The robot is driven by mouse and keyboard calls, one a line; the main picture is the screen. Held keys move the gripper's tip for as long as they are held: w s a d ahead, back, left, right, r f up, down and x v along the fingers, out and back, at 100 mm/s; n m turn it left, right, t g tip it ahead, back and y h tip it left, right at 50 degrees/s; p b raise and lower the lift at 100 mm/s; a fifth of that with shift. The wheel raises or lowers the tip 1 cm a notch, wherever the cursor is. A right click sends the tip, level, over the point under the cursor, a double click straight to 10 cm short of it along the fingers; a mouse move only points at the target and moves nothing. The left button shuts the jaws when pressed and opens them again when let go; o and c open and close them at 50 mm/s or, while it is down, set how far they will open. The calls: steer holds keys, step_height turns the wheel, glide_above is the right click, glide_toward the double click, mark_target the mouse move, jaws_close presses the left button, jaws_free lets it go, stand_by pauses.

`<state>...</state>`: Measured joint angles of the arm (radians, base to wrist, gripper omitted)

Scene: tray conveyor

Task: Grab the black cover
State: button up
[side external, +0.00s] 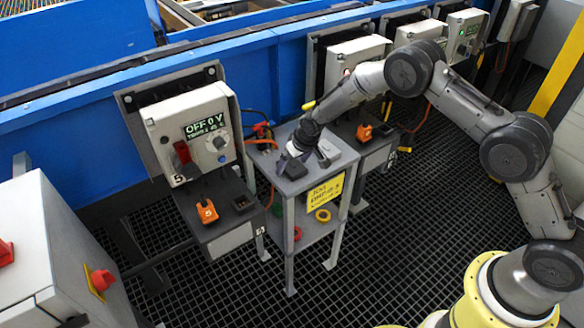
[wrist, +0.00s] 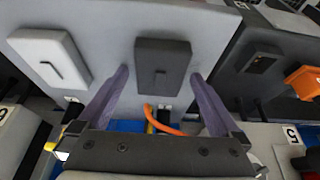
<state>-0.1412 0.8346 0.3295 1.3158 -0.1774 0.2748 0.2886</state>
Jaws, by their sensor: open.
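The black cover (wrist: 163,65), a dark rectangular block with a slot mark, lies on the grey top of a small stand. In the wrist view it sits between the two finger lines of my gripper (wrist: 159,74), near the tips. My gripper is open, with a finger to each side of the cover and nothing held. In the side external view my gripper (side external: 297,152) is low over the stand top, and the dark cover (side external: 295,169) shows just below it. I cannot tell whether the fingers touch it.
A white cover (wrist: 50,57) lies left of the black one in the wrist view. The stand (side external: 342,163) has a yellow label (side external: 325,193). Control boxes, one reading OFF 0 V (side external: 195,130), line the blue conveyor.

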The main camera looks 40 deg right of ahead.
steer(key=shift+c, duration=0.3)
steer(key=c, duration=1.2)
steer(key=shift+r, duration=0.2)
steer(key=shift+c, duration=0.2)
